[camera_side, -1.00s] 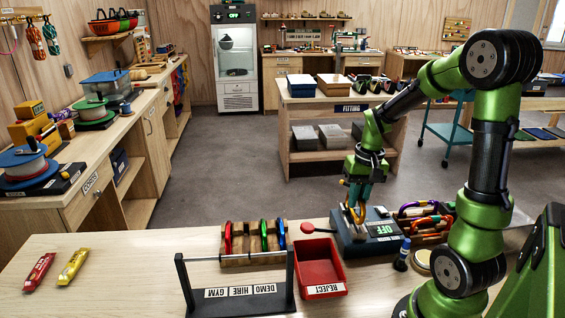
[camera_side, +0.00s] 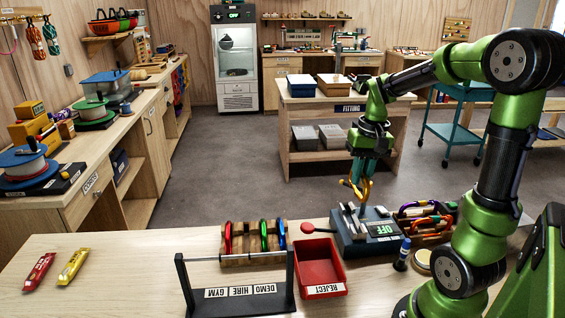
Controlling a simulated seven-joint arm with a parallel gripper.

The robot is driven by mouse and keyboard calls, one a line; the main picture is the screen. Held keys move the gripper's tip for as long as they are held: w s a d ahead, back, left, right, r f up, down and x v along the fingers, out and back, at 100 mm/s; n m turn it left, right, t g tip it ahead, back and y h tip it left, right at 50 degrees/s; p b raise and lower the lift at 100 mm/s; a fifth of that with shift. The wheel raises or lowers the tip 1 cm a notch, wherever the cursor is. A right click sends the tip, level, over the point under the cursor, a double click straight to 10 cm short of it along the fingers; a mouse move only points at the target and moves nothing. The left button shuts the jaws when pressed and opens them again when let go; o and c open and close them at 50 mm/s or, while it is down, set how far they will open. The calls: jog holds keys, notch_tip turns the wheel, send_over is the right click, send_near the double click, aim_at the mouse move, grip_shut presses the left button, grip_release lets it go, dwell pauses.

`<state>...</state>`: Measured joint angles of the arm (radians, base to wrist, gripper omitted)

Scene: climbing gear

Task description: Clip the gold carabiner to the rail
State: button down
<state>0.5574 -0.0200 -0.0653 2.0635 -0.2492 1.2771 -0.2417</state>
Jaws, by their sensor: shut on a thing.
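My gripper (camera_side: 362,178) is shut on the gold carabiner (camera_side: 364,191) and holds it above the grey device with the green OFF display (camera_side: 360,232). The carabiner hangs below the fingers, and its lower end is close above the device's top; I cannot tell whether they touch. The rail (camera_side: 236,257) is a thin metal bar between two dark uprights on a base labelled GYM, HIRE and DEMO. It stands at the front, to the left of my gripper. No carabiner hangs on the rail.
A wooden rack (camera_side: 253,238) with red, green and blue carabiners stands right behind the rail. A red REJECT tray (camera_side: 319,272) is between the rail and the device. A crate of mixed carabiners (camera_side: 427,220) is right of the device.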

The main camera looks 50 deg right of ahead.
jog(key=w+a+n, duration=0.3)
jog(key=w+a, duration=0.1)
jog(key=a, duration=0.3)
notch_tip(320, 180, up, 5)
jog(key=m, duration=0.3)
send_over(265, 254)
jog(key=shift+f+g+h, duration=0.4)
jog(key=shift+f, duration=1.05)
jog(key=shift+f, duration=2.1)
jog(key=shift+w+d+f, duration=0.1)
jog(key=shift+w+d, duration=1)
jog(key=shift+w, duration=0.15)
dwell(0.4)
